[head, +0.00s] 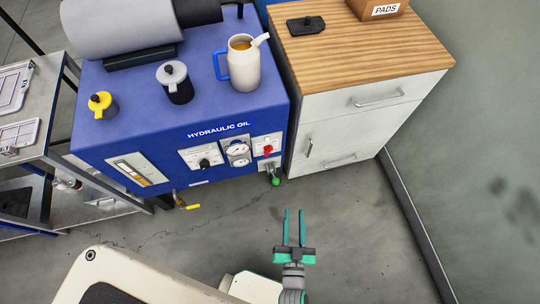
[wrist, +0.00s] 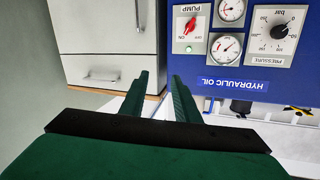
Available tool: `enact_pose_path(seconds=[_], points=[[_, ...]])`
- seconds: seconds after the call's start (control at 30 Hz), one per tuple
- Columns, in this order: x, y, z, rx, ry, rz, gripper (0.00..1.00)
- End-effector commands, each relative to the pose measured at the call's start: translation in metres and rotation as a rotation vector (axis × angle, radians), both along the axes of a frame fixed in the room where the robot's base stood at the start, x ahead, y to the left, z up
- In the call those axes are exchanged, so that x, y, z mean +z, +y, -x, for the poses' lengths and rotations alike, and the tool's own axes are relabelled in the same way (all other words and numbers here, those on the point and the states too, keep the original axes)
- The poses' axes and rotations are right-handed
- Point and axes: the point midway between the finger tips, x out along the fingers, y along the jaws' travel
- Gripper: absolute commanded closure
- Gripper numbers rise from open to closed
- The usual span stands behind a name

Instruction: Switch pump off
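The pump switch (head: 268,150) is a red knob on a small white plate at the right of the blue hydraulic oil unit's front. In the wrist view, which shows the unit upside down, the red knob (wrist: 190,26) sits under the PUMP lettering with a small green lamp (wrist: 188,49) beside it. The knob looks tilted, but I cannot tell surely which mark it points to. My gripper (head: 294,212) is open and empty, in front of and below the panel, apart from the knob. Its two green fingers (wrist: 160,78) show a gap between them.
The blue unit (head: 150,135) also carries gauges (head: 238,150), a pressure dial (head: 204,163) and a green-tipped valve (head: 275,181). A jug (head: 243,65) stands on top. A wood-topped cabinet (head: 345,115) adjoins at right. The floor before the unit is clear.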

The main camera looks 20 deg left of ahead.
Motion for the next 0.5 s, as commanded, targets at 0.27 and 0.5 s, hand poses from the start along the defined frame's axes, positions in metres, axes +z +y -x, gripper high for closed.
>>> enact_pose_path(seconds=[0.27, 0.5], points=[[-0.067, 0.042, -0.093, 0.150, 0.006, -0.180, 0.71], [-0.099, 0.092, -0.139, 0.246, 0.054, -0.322, 0.71]])
